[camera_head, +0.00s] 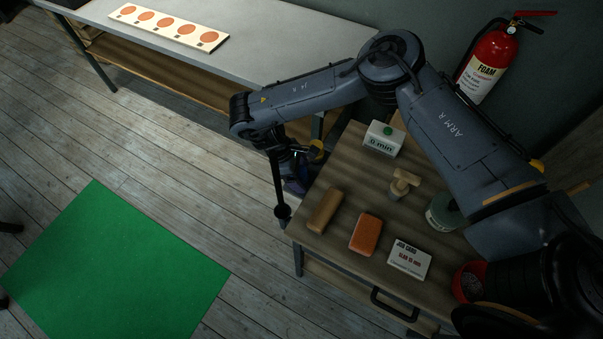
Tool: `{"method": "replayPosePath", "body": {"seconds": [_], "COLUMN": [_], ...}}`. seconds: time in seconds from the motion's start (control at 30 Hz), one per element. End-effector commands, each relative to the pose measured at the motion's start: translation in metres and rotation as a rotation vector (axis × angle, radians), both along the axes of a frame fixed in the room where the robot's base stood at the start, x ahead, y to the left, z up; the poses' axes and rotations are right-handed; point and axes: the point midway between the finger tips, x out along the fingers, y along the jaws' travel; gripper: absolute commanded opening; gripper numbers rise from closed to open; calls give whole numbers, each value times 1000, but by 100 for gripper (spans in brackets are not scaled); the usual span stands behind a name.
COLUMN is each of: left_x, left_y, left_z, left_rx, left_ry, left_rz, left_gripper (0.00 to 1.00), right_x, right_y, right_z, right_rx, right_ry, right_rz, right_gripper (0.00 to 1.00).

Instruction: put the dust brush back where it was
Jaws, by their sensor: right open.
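My right gripper (303,168) is open, low over the left edge of the small wooden cart (318,258). It is dark and partly hidden by its own arm, and I see nothing held in it. I cannot tell for certain which thing is the dust brush. A tan, T-shaped wooden piece (402,183) stands on the cart right of the gripper. A long brown block (325,210) lies near the cart's front left corner, just below and right of the gripper, apart from it. No bristles can be made out on either. My left gripper is not in view.
On the cart are a white timer box (384,139), an orange block (366,234), a white job card (409,260), a grey-green jar (443,212) and a red container (469,281). A grey bench (262,42) with a disc board (168,27) stands behind. A green mat (115,270) lies on the floor.

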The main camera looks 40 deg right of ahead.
Motion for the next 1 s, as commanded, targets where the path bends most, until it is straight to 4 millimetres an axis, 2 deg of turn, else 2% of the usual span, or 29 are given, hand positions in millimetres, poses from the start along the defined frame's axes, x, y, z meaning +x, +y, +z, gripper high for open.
{"method": "replayPosePath", "body": {"seconds": [0.03, 0.3, 0.5, 0.7, 1.0], "left_x": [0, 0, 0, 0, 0], "left_y": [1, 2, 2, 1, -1], "left_z": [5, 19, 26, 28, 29], "left_rx": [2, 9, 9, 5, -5], "left_ry": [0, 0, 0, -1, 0], "left_rz": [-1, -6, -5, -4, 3], "left_gripper": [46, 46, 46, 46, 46], "right_x": [3, 19, 28, 33, 33], "right_y": [2, 15, 23, 27, 28], "right_z": [11, 56, 84, 98, 101], "right_rx": [0, -1, -1, 0, 1], "right_ry": [-3, -3, -3, -1, 0], "right_rz": [1, 1, 2, 0, 0], "right_gripper": [81, 81, 81, 81, 81]}}
